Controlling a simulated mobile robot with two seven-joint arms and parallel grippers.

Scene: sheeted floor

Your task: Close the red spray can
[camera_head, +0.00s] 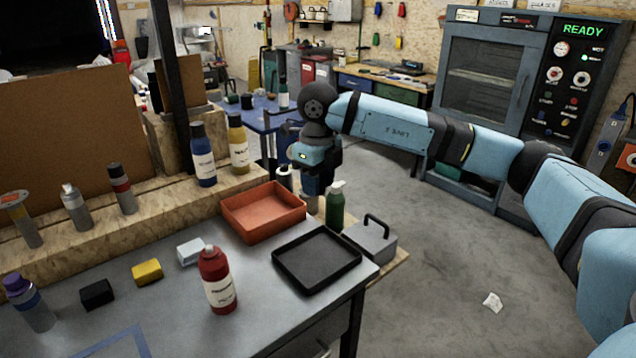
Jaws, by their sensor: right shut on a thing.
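A red bottle-shaped container (217,282) with a white label and a small pale red top stands upright on the grey workbench, near its front. I cannot tell for sure which is the spray can. My right gripper (316,186) points down beyond the bench's far right corner, well away from both. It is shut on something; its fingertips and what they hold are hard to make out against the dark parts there. My left gripper is out of view.
An orange tray (263,236) and a black tray (316,286) lie right of the red container. A green bottle (335,207) and a grey lidded box (370,240) stand near my right gripper. Yellow (147,272), black (97,294) and white (190,251) blocks lie left.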

